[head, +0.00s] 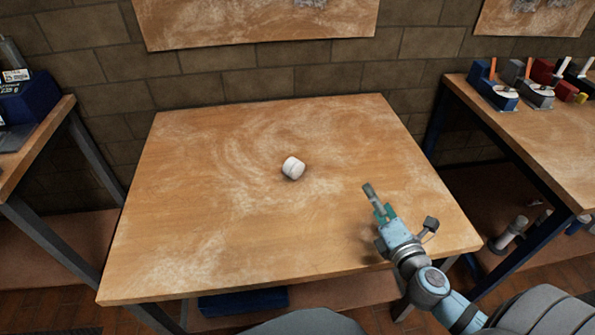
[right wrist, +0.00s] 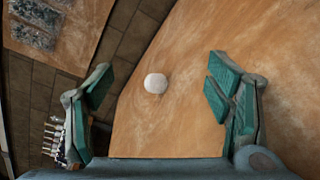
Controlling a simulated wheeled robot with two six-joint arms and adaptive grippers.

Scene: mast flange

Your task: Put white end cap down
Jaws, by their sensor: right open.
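The white end cap (head: 293,168) rests on the wooden table (head: 200,240), near the middle of its top. It also shows in the right wrist view (right wrist: 156,83), beyond and between the open fingers. My right gripper (head: 372,198) is open and empty over the right part of the table, to the right of the cap and apart from it. Its two teal-padded fingers stand wide apart in the right wrist view (right wrist: 155,90). My left gripper is not in view.
A bench (head: 540,135) with blue, red and grey tools stands at the right. Another bench (head: 32,155) with a dark blue device stands at the left. A brick wall (head: 220,70) with a wooden board (head: 260,22) is behind the table. The tabletop around the cap is clear.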

